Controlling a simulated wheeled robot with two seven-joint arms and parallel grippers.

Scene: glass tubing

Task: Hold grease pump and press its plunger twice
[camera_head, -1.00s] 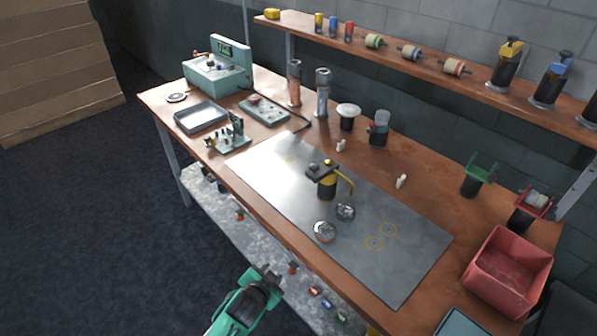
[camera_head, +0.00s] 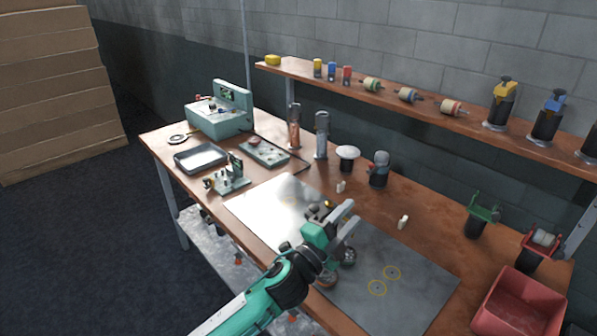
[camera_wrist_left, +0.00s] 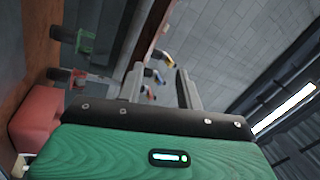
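The grease pump (camera_head: 313,209) stands on the grey mat (camera_head: 262,205). Only bits of its dark top and yellow part show in the head view; my left gripper and forearm hide the rest. My left gripper (camera_head: 350,217) is over the mat in front of the pump, with its fingers pointing to the right and upward. In the left wrist view its two fingers (camera_wrist_left: 159,68) are apart with nothing between them. I cannot tell whether the gripper touches the pump. The pump cannot be made out in the wrist view. My right gripper is not in view.
Two small round tins (camera_head: 348,258) sit on the mat just below my left gripper, partly hidden. A red bin (camera_head: 520,305) stands at the bench's right end. Small white pieces (camera_head: 403,222) lie behind the mat. The mat's right part is clear apart from yellow rings.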

